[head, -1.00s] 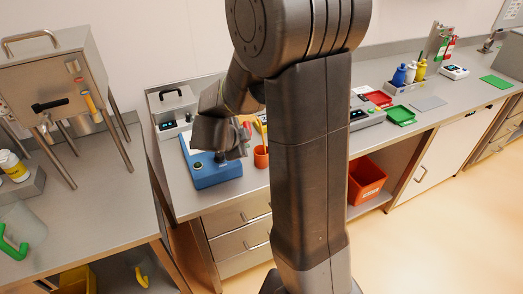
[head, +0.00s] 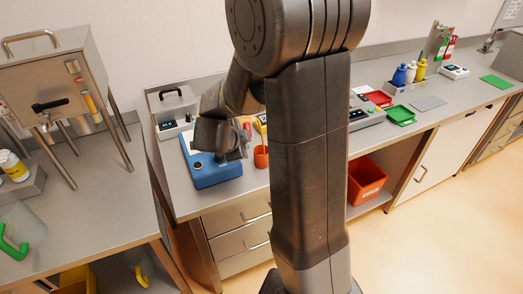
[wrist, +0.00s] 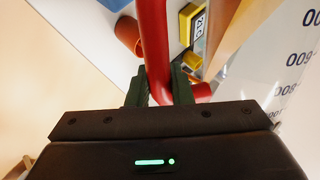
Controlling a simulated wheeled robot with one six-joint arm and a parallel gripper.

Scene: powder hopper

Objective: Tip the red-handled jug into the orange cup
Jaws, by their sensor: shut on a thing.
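My gripper (wrist: 165,92) is shut on the red handle (wrist: 154,45) of the jug, between its dark green fingers in the wrist view. The jug's clear body (wrist: 287,65), with printed scale marks, fills the right side of that view. How far it is tilted I cannot tell. The orange cup (head: 261,157) stands on the bench in the head view, just right of my gripper (head: 222,157). An orange round thing, likely that cup (wrist: 127,32), shows left of the handle in the wrist view. In the head view my gripper and arm mostly hide the jug.
A blue device (head: 212,174) lies below my gripper on the bench. A grey case (head: 172,108) with a black handle stands behind it. A clear green-handled jug (head: 22,226) stands on the left table. Red (head: 378,98) and green (head: 400,115) trays lie further right.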

